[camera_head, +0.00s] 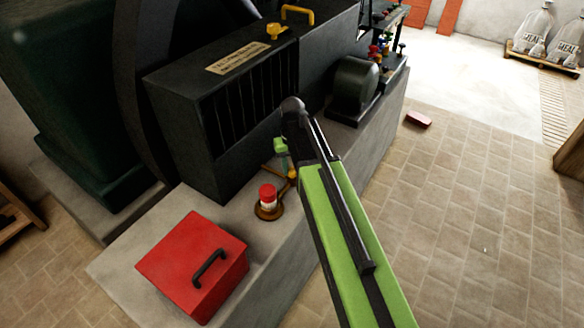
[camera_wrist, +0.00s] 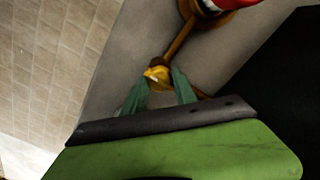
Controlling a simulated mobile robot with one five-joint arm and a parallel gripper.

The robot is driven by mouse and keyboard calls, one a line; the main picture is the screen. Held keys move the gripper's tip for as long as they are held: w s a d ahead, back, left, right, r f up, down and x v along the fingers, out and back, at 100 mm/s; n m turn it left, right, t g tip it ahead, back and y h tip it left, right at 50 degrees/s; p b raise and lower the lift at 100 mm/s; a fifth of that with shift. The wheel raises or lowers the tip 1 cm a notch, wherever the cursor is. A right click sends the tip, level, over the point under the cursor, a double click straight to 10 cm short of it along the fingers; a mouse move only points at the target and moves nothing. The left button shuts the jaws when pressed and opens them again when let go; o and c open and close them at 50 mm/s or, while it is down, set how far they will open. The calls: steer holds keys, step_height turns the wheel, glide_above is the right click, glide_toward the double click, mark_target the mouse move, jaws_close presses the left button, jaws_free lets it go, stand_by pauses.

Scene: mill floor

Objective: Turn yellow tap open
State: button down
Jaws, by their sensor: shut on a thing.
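The yellow tap (camera_head: 292,173) sits on a thin brass pipe on the grey plinth, just behind the round brass cup with a red and white top (camera_head: 267,194). In the wrist view the tap (camera_wrist: 157,74) lies between the two teal fingertips. My gripper (camera_wrist: 161,80) is shut on it. In the head view my green arm reaches in from the lower right, and its wrist hides part of the pipe and fingers. How far the tap is turned cannot be told.
A red box with a black handle (camera_head: 193,262) stands at the plinth's front. The dark slatted machine housing (camera_head: 215,120) rises close behind the tap. A dark motor (camera_head: 354,85) stands further along. A red brick-like block (camera_head: 418,120) lies on open tiled floor at right.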

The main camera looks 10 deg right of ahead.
mark_target(292, 171)
steer(key=shift+s+a, duration=0.1)
steer(key=c, duration=1)
jaws_free()
step_height(292, 171, up, 17)
steer(key=p, duration=1.7)
steer(key=shift+r, duration=0.2)
steer(key=s, duration=1.2)
steer(key=shift+s, duration=0.25)
